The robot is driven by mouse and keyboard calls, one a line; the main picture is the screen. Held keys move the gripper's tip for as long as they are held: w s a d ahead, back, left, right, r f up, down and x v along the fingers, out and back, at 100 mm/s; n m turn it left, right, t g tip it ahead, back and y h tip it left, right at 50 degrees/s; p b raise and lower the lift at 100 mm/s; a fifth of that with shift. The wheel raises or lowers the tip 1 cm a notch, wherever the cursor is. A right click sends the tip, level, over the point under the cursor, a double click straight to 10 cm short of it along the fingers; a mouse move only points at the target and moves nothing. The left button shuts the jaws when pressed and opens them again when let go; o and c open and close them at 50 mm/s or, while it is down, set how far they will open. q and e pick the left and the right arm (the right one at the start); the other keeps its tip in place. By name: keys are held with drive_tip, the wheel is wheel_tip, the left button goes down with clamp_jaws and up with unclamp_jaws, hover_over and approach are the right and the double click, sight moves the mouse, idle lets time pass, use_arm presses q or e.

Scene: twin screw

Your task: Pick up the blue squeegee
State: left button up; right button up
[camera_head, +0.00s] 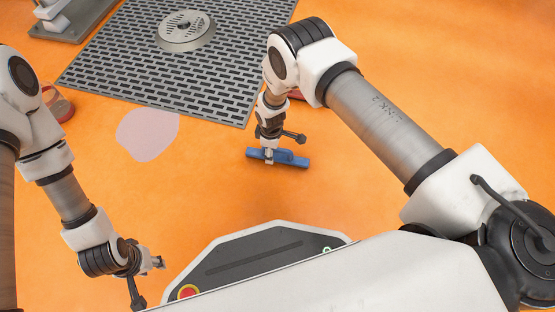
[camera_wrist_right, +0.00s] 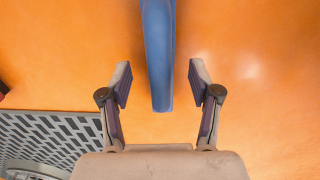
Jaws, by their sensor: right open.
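The blue squeegee (camera_head: 290,160) lies on the orange floor below my right gripper (camera_head: 268,154) in the head view. In the right wrist view the squeegee (camera_wrist_right: 158,55) runs from the top edge down between the two fingers of my right gripper (camera_wrist_right: 160,85). The fingers are open, with a gap on each side of the squeegee, and do not touch it. My left gripper (camera_head: 158,263) is at the lower left in the head view, well away from the squeegee. Its fingers are small and seen at an angle, so their opening cannot be told.
A grey perforated grate (camera_head: 130,87) with a round metal drain piece (camera_head: 186,30) lies beyond the squeegee. A pale pink patch (camera_head: 148,134) is on the floor to its left. A red object (camera_head: 60,104) sits further left, partly behind my left arm.

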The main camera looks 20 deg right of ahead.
sight(277, 155)
wheel_tip(277, 155, down, 4)
drive_tip(key=shift+r+b, duration=0.1)
drive_tip(key=shift+b, duration=0.85)
drive_tip(key=shift+r, duration=0.1)
use_arm(q)
wheel_tip(277, 155, down, 3)
drive_tip(key=shift+w+r, duration=0.1)
drive_tip(key=shift+w, duration=0.05)
use_arm(e)
clamp_jaws()
